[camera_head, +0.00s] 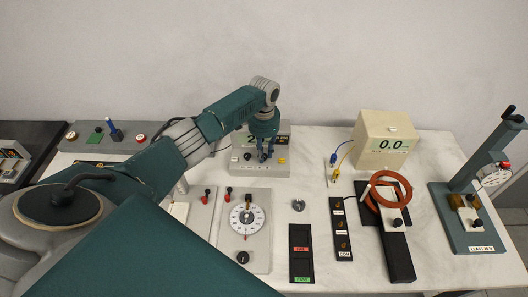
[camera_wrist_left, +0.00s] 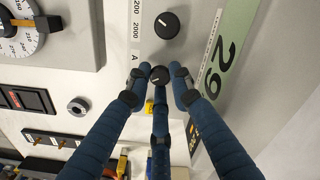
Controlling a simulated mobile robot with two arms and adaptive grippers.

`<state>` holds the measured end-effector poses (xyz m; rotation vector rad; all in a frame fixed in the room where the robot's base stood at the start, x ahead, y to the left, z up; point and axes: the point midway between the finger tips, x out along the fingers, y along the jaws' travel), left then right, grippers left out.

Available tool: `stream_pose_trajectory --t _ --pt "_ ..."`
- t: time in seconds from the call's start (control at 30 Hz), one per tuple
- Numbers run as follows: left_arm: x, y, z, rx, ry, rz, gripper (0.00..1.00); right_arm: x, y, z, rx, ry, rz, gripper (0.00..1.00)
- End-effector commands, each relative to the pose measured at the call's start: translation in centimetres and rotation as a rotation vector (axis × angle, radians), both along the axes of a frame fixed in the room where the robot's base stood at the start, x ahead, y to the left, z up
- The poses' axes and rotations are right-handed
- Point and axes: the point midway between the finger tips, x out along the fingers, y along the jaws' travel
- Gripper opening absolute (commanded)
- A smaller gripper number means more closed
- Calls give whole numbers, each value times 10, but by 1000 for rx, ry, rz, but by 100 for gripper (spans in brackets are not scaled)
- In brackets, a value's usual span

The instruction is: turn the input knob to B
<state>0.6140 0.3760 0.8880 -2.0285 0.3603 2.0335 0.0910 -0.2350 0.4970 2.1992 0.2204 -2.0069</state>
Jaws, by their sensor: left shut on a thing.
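The grey meter (camera_head: 250,169) stands at the back middle of the bench, with a pale green display partly hidden by my left arm. My left gripper (camera_head: 265,157) is at the front of this meter. In the left wrist view, the fingers of my left gripper (camera_wrist_left: 159,82) are closed around a small black knob (camera_wrist_left: 158,75). A letter A is printed beside this knob. The fingers cover its other surroundings, so no B shows, and I cannot tell where its pointer stands. A larger black knob (camera_wrist_left: 167,25), beside the marks 200 and 2000, is apart from the fingers. My right gripper is out of view.
A dial panel (camera_head: 244,218) lies in front of the meter. A green stand (camera_head: 466,222) is at far right. Blue and yellow leads lie beside the meter.

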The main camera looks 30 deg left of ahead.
Motion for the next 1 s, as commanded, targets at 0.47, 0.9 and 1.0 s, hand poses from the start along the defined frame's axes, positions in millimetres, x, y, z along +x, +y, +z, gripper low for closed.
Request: stream_pose_trajectory --t 0.47,0.9,1.0 --pt "2 1 2 1 -5 1 40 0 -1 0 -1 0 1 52" --pt "2 1 35 0 -9 -1 40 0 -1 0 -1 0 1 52" --pt "2 1 57 1 -9 -1 40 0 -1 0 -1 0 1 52"
